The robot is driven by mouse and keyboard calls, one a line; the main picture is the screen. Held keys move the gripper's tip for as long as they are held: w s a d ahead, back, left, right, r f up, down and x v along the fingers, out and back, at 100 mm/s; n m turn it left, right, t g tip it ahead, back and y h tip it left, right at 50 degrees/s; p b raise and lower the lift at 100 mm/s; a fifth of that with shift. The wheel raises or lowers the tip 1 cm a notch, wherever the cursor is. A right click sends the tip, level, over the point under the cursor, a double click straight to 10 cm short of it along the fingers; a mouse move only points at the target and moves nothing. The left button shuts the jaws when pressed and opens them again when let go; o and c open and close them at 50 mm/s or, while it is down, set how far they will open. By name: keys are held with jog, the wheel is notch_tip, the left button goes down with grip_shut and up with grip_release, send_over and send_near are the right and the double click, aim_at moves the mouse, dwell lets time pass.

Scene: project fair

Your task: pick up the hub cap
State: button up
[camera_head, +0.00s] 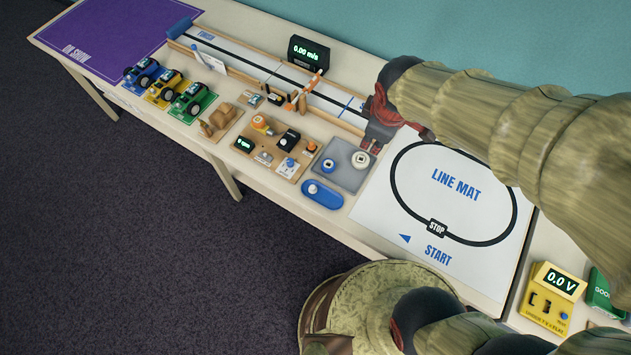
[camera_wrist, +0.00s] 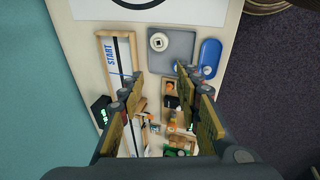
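A grey square tray (camera_head: 345,178) lies on the table, left of the line mat. On it sit a white round piece with a small dark centre (camera_head: 360,159), which looks like the hub cap, and a blue round piece with a pale centre (camera_head: 328,166). I cannot be sure which is the hub cap. My gripper (camera_wrist: 157,80) is open and empty. In the head view my gripper (camera_head: 374,146) is just above and behind the tray.
A blue oblong dish (camera_head: 322,194) stands in front of the tray. A board with small parts (camera_head: 275,146) lies to its left, and a wooden-edged track (camera_head: 335,103) runs behind. The line mat (camera_head: 455,205) is flat and bare. A speed display (camera_head: 308,53) stands at the back.

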jog(key=w+a+f+n+p, duration=0.3)
jog(key=a+f+n, duration=0.2)
jog(key=n, duration=0.1)
jog(key=n+g+p, duration=0.2)
jog(key=n+p, duration=0.4)
jog(key=n, duration=0.7)
send_near(313, 187)
jog(key=f, duration=0.1)
jog(key=w+f+b, duration=0.1)
jog(key=f, duration=0.1)
jog(key=shift+f+n, duration=0.15)
jog(key=shift+n, duration=0.15)
jog(key=shift+w+f+b, duration=0.1)
jog(key=shift+f+b, duration=0.45)
jog(key=shift+f, duration=0.75)
jog(key=shift+w+f+b, duration=0.15)
jog(key=shift+f+b, duration=0.4)
jog(key=shift+f, duration=0.8)
jog(key=shift+d, duration=0.1)
jog(key=c, duration=0.3)
jog(key=c, duration=0.5)
